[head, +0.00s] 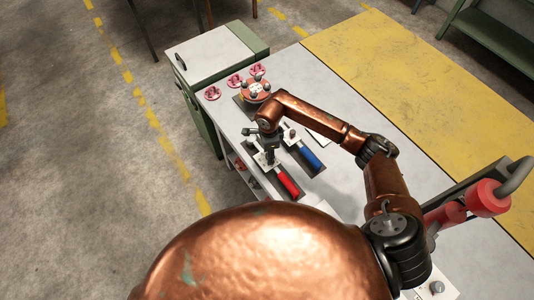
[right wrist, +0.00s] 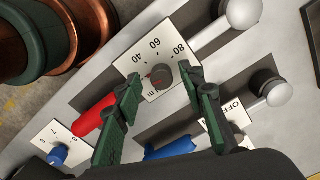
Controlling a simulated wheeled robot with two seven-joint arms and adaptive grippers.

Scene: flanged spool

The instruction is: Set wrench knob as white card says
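A white dial plate (right wrist: 136,62) marked 40, 60 and 80 carries a dark round knob (right wrist: 161,76) with a red mark; its exact reading is too small to tell. My right gripper (right wrist: 162,82) is open, its green fingertips on either side of the knob with gaps showing. In the head view my right gripper (head: 268,150) points down over the wrenches. One wrench has a red handle (head: 288,183), the other a blue handle (head: 309,158). A pale sheet (head: 322,139), partly hidden behind my arm, may be the white card; no writing is legible. My left gripper is not in view.
An OFF plate (right wrist: 238,138) and a plate with a blue knob (right wrist: 58,155) lie nearby. A red flanged spool (head: 256,90) and several red pieces (head: 234,80) sit at the bench's far end.

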